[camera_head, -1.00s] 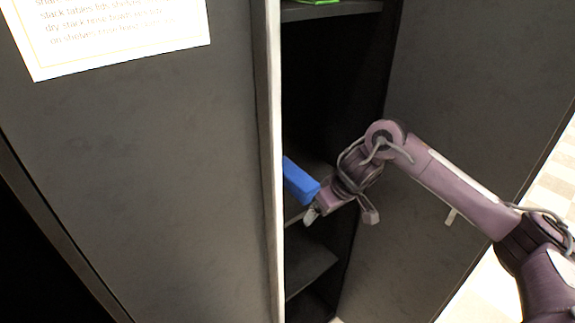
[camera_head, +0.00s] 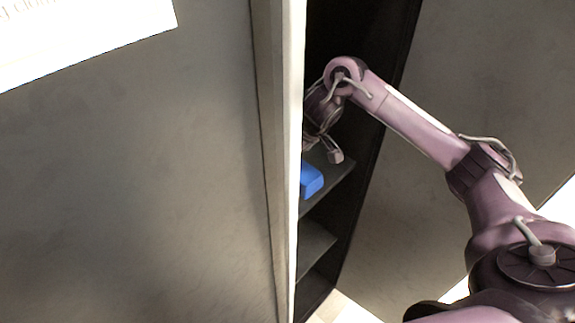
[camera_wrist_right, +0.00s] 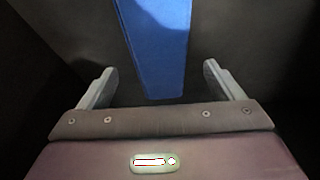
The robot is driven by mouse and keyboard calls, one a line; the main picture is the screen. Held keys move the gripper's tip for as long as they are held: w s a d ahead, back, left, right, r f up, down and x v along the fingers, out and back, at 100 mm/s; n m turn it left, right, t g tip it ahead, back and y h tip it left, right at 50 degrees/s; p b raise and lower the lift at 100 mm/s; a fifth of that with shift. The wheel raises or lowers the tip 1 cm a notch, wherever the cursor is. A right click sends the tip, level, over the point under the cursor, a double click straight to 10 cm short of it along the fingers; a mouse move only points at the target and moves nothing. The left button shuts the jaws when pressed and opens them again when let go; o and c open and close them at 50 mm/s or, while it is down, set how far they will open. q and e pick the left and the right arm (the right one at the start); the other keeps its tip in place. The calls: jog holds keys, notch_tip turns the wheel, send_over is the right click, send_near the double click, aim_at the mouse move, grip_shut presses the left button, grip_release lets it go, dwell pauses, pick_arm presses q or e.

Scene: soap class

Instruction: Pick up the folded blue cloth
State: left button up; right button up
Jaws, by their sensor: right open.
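The folded blue cloth (camera_head: 311,180) lies on a shelf inside the cabinet, partly hidden behind the cabinet's door edge in the head view. In the right wrist view the cloth (camera_wrist_right: 158,50) is a long blue block that reaches down toward the space between my fingers. My right gripper (camera_wrist_right: 160,82) is open, with one finger on each side of the cloth's near end and gaps on both sides. My left gripper is not in view.
The cabinet's pale vertical edge (camera_head: 291,160) stands just left of my right arm. The cloth's shelf (camera_head: 335,182) has a lower shelf (camera_head: 314,248) beneath it. An open door panel (camera_head: 460,80) is on the right. A paper notice (camera_head: 75,35) hangs on the left panel.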

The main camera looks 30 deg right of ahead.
jog(key=p+x, duration=0.1)
jog(key=x, duration=0.3)
jog(key=shift+w+f, duration=0.1)
jog(key=shift+w, duration=0.05)
jog(key=shift+w+f, duration=0.2)
jog(key=shift+f, duration=0.3)
jog(key=c, duration=0.7)
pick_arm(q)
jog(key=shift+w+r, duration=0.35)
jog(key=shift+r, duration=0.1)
pick_arm(e)
jog(key=c, duration=0.5)
